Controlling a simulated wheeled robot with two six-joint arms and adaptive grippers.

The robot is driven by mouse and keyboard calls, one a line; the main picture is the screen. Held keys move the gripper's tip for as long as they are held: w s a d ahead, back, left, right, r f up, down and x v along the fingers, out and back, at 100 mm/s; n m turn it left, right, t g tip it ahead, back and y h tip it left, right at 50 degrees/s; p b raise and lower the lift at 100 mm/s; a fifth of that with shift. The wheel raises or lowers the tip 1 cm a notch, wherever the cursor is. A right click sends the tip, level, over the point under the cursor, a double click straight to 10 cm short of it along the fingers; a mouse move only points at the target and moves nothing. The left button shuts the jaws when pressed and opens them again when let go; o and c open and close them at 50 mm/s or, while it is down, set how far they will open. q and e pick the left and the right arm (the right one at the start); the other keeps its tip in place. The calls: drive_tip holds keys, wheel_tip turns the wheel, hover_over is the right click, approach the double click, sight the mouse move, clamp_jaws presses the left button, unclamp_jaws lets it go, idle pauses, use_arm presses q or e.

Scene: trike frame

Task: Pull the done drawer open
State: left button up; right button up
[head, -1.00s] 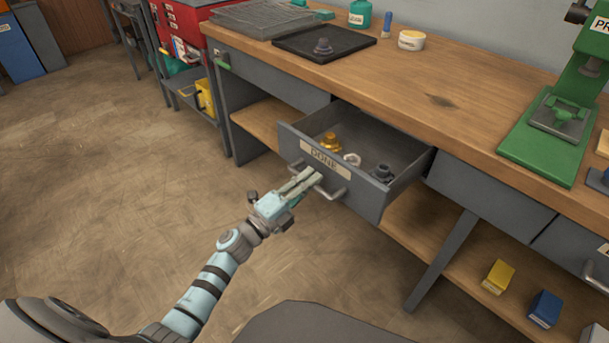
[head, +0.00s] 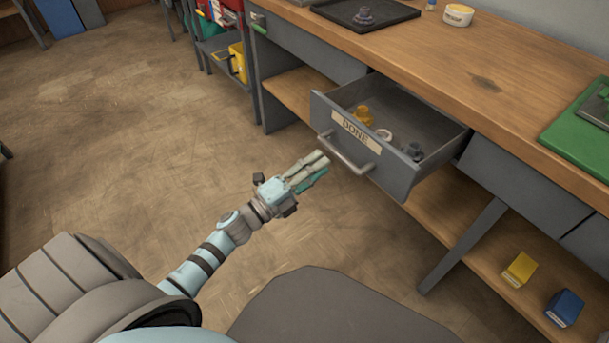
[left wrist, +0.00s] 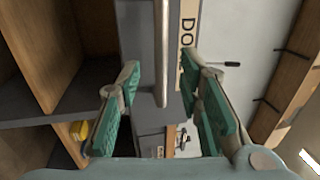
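The done drawer (head: 362,158) stands pulled out of the workbench, with its DONE label (head: 356,131) on the front. Inside it lie a gold part (head: 363,115), a white ring (head: 383,135) and a dark part (head: 413,152). Its bar handle (head: 345,155) is bare. My left gripper (head: 319,168) is just in front of the handle, apart from it in the head view. In the left wrist view the gripper (left wrist: 160,105) has its teal-padded fingers spread wide, with the handle (left wrist: 161,50) ahead between them and nothing held. My right gripper is not in view.
The wooden benchtop (head: 440,60) carries a black mat (head: 366,14), a white tub (head: 458,15) and a green press base (head: 585,130). A yellow box (head: 519,269) and a blue box (head: 564,307) sit on the lower shelf. The floor at left is clear.

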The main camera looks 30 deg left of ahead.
use_arm(q)
drive_tip(key=v, duration=0.5)
drive_tip(key=shift+s+a, duration=0.15)
drive_tip(key=shift+s, duration=0.2)
